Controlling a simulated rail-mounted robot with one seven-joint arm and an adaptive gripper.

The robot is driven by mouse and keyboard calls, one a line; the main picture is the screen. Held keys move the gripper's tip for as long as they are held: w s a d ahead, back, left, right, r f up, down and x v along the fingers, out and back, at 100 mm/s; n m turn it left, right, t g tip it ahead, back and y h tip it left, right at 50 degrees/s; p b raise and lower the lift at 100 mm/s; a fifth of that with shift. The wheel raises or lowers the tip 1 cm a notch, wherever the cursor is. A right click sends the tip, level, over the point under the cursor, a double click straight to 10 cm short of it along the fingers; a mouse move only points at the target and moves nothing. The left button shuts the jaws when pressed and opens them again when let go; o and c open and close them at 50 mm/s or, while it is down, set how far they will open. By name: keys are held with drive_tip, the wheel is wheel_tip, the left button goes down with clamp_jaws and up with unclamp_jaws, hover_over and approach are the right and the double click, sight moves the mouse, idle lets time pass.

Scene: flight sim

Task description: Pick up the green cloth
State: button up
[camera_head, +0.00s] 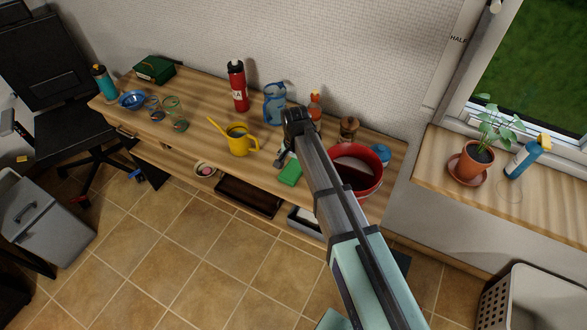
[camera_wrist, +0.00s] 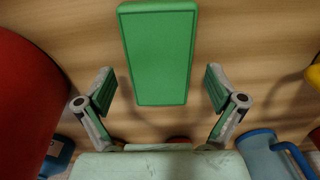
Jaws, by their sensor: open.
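The green cloth (camera_head: 291,173) is a flat, folded rectangle lying on the wooden workbench (camera_head: 205,115), left of the red bucket. In the wrist view the green cloth (camera_wrist: 158,50) lies upper middle. My gripper (camera_wrist: 160,90) is open and empty, with one finger on each side of the cloth's near end and a gap to each side. In the head view my gripper (camera_head: 284,157) is just beside the cloth, partly hidden by my arm. Whether the fingers touch the bench is unclear.
The red bucket (camera_head: 368,188) stands close right of the cloth. A yellow watering can (camera_head: 238,142) is on its left. A blue jug (camera_head: 274,108), a red bottle (camera_head: 237,85) and a brown lantern-like item (camera_head: 349,128) stand behind.

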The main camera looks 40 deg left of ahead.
sight(295, 167)
drive_tip(key=shift+f, duration=0.2)
drive_tip(key=c, duration=1.2)
drive_tip(key=shift+r, duration=0.1)
wheel_tip(295, 167, up, 20)
drive_tip(key=b, duration=0.4)
drive_tip(key=shift+b, duration=0.3)
